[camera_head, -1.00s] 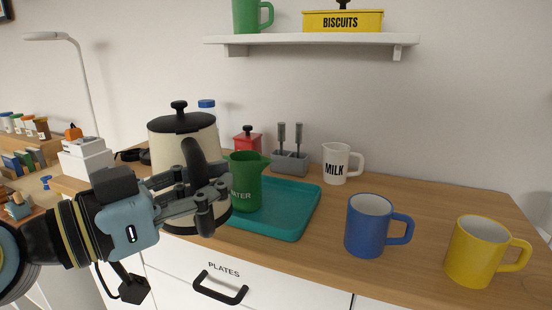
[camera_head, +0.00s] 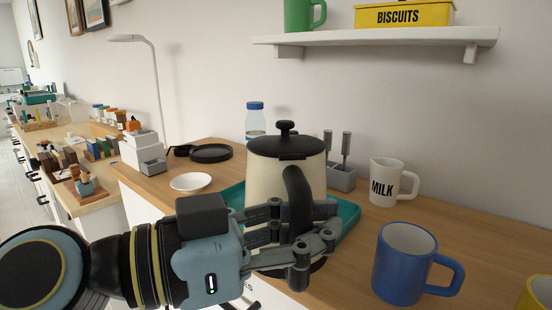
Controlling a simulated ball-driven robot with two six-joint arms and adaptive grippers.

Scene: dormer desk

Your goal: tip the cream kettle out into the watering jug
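The cream kettle (camera_head: 262,178), with a black lid and black handle, stands out in the middle of the view and looks upright. My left gripper (camera_head: 312,238) is in front of it, its fingers shut around the kettle's black handle. The gripper covers the lower kettle, so I cannot tell how far the base is above the worktop. The green watering jug does not show; the kettle and gripper cover the part of the teal tray (camera_head: 347,214) where it stood earlier. My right gripper is not in view.
A blue mug (camera_head: 402,265) stands close to the right, with a milk jug (camera_head: 384,184) behind it and a yellow mug (camera_head: 540,294) at the edge. Behind are a bottle (camera_head: 256,120) and a grey holder (camera_head: 342,179). A white plate (camera_head: 190,182) and black pan (camera_head: 211,153) lie left.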

